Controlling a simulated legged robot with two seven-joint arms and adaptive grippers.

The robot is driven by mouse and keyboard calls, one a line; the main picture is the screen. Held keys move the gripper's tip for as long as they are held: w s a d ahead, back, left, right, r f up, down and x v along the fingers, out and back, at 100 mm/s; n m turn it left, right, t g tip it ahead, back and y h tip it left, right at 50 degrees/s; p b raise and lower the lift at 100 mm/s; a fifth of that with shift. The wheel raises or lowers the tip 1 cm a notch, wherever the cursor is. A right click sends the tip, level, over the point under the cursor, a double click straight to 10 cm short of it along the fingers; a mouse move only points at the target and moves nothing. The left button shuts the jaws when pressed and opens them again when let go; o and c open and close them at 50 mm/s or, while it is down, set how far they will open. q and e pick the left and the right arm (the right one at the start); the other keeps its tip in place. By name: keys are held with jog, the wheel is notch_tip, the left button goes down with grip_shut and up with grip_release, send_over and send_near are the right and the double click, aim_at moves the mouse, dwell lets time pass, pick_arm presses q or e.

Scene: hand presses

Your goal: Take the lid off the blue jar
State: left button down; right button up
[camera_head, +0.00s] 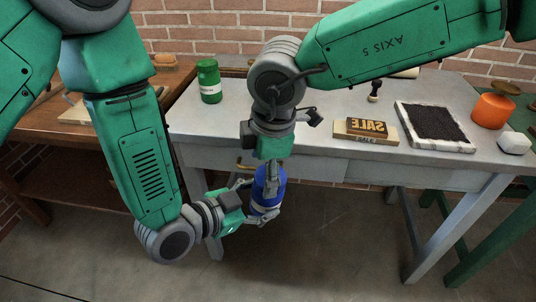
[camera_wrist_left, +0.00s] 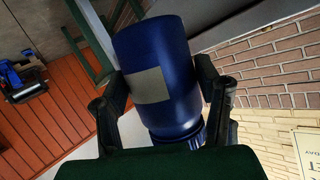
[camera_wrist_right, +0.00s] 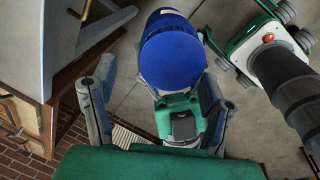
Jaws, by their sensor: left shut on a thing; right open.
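The blue jar (camera_head: 268,190) is held in the air in front of the grey table's front edge. It looks roughly upright in the head view. My left gripper (camera_head: 258,202) is shut on its body from the left side. In the left wrist view the jar (camera_wrist_left: 150,55) with a pale label sits between the fingers. My right gripper (camera_head: 270,168) is open and points down over the jar's top. In the right wrist view the blue lid (camera_wrist_right: 172,52) shows near the open fingertips, closer to the right-hand finger. Whether a finger touches it I cannot tell.
A wooden bench (camera_head: 90,125) is at the left. The floor in front is clear.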

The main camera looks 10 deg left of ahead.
jog(key=shift+a+f, duration=0.3)
jog(key=shift+f, duration=0.25)
jog(key=shift+d, duration=0.15)
